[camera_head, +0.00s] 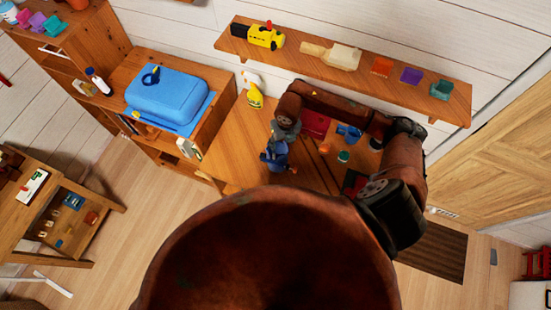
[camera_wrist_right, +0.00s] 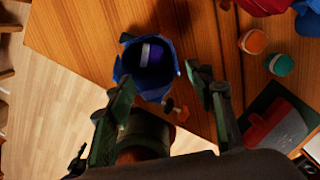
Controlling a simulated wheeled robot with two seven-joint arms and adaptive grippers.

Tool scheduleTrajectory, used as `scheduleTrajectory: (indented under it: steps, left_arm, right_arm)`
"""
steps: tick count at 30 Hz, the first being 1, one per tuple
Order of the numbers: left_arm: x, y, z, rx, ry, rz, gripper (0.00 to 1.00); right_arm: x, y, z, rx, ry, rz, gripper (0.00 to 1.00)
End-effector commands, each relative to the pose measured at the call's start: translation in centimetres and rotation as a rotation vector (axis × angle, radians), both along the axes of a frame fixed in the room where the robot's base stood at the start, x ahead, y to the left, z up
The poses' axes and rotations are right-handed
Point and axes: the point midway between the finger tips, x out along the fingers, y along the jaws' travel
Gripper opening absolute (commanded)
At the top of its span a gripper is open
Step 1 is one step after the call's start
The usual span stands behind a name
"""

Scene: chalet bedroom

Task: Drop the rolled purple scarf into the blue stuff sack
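The blue stuff sack (camera_wrist_right: 126,68) stands open on the wooden desk in the right wrist view. Inside its dark mouth lies a purple roll with a pale band (camera_wrist_right: 152,50), which looks like the rolled scarf. My right gripper (camera_wrist_right: 161,82) has its two fingers spread apart with nothing between them, just above the near side of the sack. In the head view the sack (camera_head: 275,157) sits below my right gripper (camera_head: 284,133), partly hidden by it.
A red item (camera_head: 316,125), a blue mug (camera_head: 349,132) and small jars (camera_head: 343,156) stand right of the sack. A blue lidded bin (camera_head: 166,92) is to the left. A wall shelf (camera_head: 455,100) with toys runs above the desk. Bare desk (camera_head: 233,145) lies left of the sack.

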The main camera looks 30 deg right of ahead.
Motion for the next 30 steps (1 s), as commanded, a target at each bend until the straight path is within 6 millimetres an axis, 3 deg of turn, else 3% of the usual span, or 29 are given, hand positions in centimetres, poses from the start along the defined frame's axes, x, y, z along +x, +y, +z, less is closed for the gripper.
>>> scheduleTrajectory:
  steps: [10,14,24,30]
  left_arm:
    - [0.1,0.3,0.0,0.003,-0.001,0.001,0.40]
    - [0.0,0.2,0.0,0.002,0.000,0.001,0.40]
    - [0.0,0.1,0.0,0.001,0.000,0.001,0.40]
    - [0.0,0.0,0.0,0.000,0.000,0.001,0.40]
  right_arm:
    - [0.0,0.0,0.1,0.000,0.000,0.000,0.55]
    - [0.0,0.0,1.1,-0.001,-0.003,0.001,0.55]
    - [-0.8,0.0,7.8,-0.002,-0.004,0.002,0.55]
    - [-1.2,0.1,10.8,-0.001,-0.002,0.001,0.55]
